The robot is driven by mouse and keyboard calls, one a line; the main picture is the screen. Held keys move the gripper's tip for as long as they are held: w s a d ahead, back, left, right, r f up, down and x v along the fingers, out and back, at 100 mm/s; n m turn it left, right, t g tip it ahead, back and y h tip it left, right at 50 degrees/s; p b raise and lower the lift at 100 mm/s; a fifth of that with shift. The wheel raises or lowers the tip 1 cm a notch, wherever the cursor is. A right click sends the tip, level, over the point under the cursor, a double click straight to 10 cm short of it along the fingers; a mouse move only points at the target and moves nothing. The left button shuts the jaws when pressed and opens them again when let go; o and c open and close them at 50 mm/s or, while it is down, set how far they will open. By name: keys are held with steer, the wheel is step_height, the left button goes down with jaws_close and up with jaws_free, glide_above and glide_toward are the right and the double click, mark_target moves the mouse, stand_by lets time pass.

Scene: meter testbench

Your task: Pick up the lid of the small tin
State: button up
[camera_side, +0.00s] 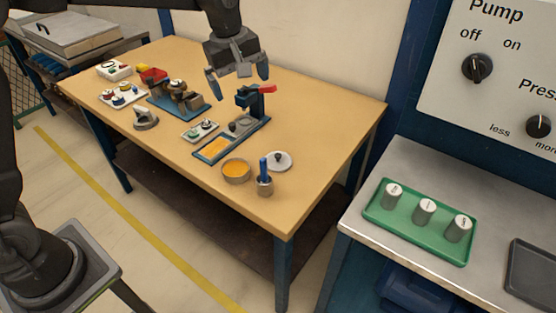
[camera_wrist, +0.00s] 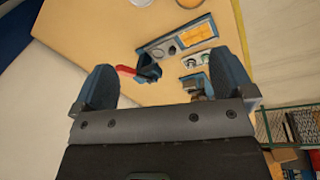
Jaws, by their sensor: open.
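The small tin (camera_side: 236,171) is a round open tin with orange contents near the front right of the wooden table. A round pale lid (camera_side: 278,160) with a small dark knob lies flat on the table, to the right of the tin and apart from it. In the wrist view, a pale disc that looks like the lid (camera_wrist: 141,2) is cut by the top edge. My gripper (camera_side: 238,82) is open and empty, high above the back of the table, well away from the lid. Its two fingers also show in the wrist view (camera_wrist: 164,88).
A dark press with a red lever (camera_side: 250,104) and a blue tray with an orange pad (camera_side: 214,148) stand behind the tin. The table's right side is clear.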

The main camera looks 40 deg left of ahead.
steer(key=w+d+f+n+g, duration=0.25)
steer(key=w+f+n, duration=0.45)
steer(key=w+f, duration=0.5)
glide_toward(277, 154)
steer(key=shift+t, duration=0.25)
steer(key=f, duration=0.3)
steer(key=d+f, duration=0.1)
steer(key=f, duration=0.1)
steer(key=shift+s+f, duration=0.1)
steer(key=shift+s, duration=0.2)
steer(key=shift+w+a+f, duration=0.1)
steer(key=shift+a+f, duration=0.1)
steer(key=shift+f, duration=1.1)
steer(key=shift+a+f, duration=0.15)
steer(key=shift+f, duration=1.2)
steer(key=shift+c, duration=0.2)
steer(key=c, duration=0.6)
steer(key=shift+r, duration=0.1)
